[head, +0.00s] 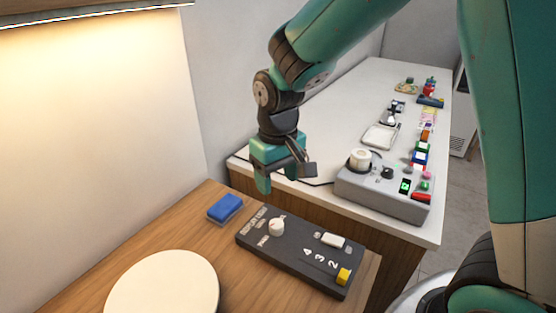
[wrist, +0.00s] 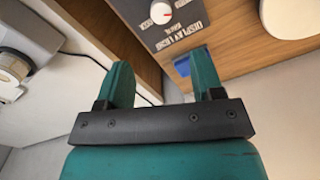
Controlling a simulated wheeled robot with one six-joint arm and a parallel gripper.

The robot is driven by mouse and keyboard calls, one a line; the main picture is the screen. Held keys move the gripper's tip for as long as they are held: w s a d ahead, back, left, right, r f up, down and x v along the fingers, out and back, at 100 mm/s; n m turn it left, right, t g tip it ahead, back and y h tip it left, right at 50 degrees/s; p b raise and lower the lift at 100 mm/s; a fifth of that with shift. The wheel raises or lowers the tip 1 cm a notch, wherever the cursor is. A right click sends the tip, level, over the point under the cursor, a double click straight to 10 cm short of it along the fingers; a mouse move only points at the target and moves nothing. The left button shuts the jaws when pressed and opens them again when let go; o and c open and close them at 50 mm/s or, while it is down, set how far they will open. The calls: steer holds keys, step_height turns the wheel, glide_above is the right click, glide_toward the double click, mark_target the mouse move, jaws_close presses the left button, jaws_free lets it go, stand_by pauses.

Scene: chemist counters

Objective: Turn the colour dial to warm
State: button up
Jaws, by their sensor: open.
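The colour dial (head: 277,227) is a round white knob on the dark control panel (head: 300,262), which lies on the wooden counter. In the wrist view the dial (wrist: 161,12) shows at the top edge with a red mark on its face. The panel lettering beside it reads like "DISPLAY LIGHT"; the smaller words around the knob are too small to read surely. My gripper (head: 286,178) is open and empty, above and behind the panel, apart from the dial. In the wrist view its two green fingers (wrist: 162,68) stand wide apart, with the dial beyond them.
A blue block (head: 225,207) lies left of the panel. A white rocker (head: 333,240) and a yellow button (head: 343,276) sit on the panel's right part. A round cream disc (head: 163,289) is in front. A grey device (head: 385,190) stands on the white counter behind.

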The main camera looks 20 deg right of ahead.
steer(key=shift+r, duration=2.2)
steer(key=s+a+r+n+y, duration=0.2)
steer(key=s, duration=0.7)
steer(key=s+a+r+n+y, duration=0.2)
steer(key=s+r, duration=0.1)
steer(key=s, duration=0.6)
steer(key=shift+s+a, duration=0.4)
